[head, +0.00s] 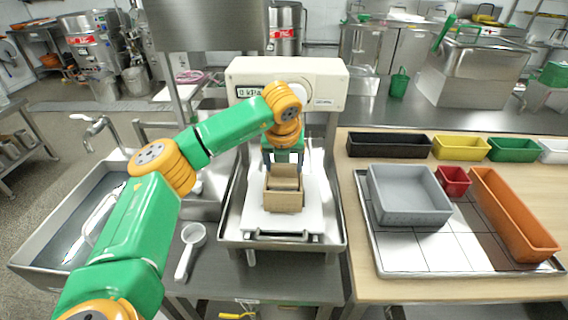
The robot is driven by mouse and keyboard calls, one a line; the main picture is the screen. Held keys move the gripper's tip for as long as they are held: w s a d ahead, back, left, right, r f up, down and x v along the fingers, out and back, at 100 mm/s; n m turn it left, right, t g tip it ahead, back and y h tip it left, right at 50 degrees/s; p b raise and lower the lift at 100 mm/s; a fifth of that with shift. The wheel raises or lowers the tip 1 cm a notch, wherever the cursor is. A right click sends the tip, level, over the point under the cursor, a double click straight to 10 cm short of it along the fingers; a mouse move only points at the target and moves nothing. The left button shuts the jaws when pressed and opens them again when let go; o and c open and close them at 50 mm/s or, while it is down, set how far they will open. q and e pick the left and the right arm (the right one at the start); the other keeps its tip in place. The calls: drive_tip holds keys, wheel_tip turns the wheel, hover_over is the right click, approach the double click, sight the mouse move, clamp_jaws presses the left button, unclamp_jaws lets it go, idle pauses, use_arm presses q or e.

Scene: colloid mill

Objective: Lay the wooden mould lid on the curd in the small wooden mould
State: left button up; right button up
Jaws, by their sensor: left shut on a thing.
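The small wooden mould (284,201) stands on the white plate of the press, in the middle of the head view. My left gripper (283,160) reaches down over the mould from above and points downward. It is shut on the wooden mould lid (285,171), a tan piece just under the fingers at the mould's top. I cannot tell whether the lid touches anything inside the mould. The curd is hidden or cannot be made out. My right gripper is out of view.
The white press (250,72) with a dial stands behind the mould. A steel tray (338,240) surrounds the white plate. A sink (40,262) and a white ladle (190,246) are at left. A grey bin (408,212) and an orange bin (512,212) sit at right.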

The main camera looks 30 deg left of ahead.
use_arm(q)
drive_tip(key=shift+f, duration=0.1)
idle(0.3)
drive_tip(key=shift+f+b, duration=0.3)
drive_tip(key=shift+b, duration=0.05)
drive_tip(key=shift+f, duration=0.1)
drive_tip(key=shift+f+b, duration=0.25)
drive_tip(key=shift+b, duration=0.05)
idle(0.3)
drive_tip(key=o, duration=1.4)
